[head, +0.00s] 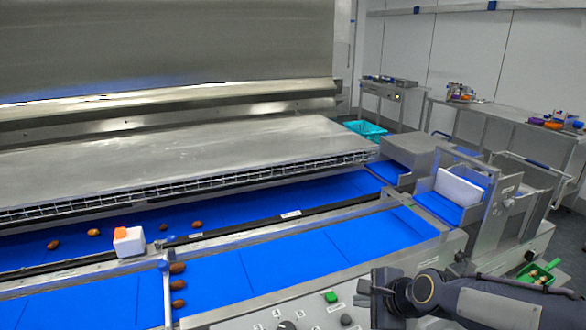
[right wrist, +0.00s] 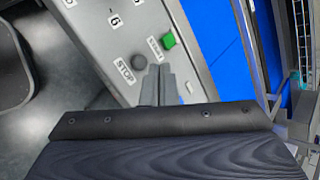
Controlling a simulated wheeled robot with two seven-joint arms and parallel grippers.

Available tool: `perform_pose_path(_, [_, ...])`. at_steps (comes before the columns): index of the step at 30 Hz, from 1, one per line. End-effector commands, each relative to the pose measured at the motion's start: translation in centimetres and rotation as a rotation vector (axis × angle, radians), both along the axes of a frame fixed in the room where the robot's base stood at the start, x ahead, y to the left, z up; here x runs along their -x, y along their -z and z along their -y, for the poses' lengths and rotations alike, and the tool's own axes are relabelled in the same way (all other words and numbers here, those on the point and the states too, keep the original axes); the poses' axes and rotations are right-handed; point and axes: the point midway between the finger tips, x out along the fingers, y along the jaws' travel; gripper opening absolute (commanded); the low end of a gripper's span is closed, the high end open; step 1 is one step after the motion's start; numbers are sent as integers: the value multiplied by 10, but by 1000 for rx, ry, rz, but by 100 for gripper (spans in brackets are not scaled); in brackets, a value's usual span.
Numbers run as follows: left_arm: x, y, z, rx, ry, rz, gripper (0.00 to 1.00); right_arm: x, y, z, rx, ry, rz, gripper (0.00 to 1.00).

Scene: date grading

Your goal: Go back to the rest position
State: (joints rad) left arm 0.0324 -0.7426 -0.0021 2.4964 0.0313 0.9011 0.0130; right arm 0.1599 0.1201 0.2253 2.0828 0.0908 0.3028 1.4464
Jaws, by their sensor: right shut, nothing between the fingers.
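My right gripper (head: 378,292) is at the lower right of the head view, by the right part of the steel control panel (head: 262,318). In the right wrist view its two fingers (right wrist: 158,72) are together with nothing between them. They point at the panel near the green START button (right wrist: 168,41) and the dark STOP button (right wrist: 139,62); I cannot tell the gap to the panel. My left gripper is not in view.
Blue conveyor belts (head: 310,250) run across the machine. Several brown dates (head: 178,285) lie on them at the left. A white box with an orange top (head: 129,241) sits on the divider. A green scoop (head: 540,272) is at the far right.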

Motion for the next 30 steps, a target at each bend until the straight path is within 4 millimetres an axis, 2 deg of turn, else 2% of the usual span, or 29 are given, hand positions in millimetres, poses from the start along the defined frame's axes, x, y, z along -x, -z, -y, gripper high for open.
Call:
perform_pose_path(1, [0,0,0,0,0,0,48,20,-11,7,82,-76,37,0])
perform_pose_path(3, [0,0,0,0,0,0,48,53,-21,18,221,-224,82,0])
perform_pose_path(9, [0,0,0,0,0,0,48,155,-29,37,576,-684,209,0])
perform_pose_path(12, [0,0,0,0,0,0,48,195,-23,40,689,-876,266,0])
perform_pose_path(15, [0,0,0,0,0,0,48,221,-17,40,763,-1016,314,0])
perform_pose_path(20, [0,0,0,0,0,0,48,239,-11,39,812,-1121,351,0])
perform_pose_path(30, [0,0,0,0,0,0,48,239,-11,39,812,-1121,351,0])
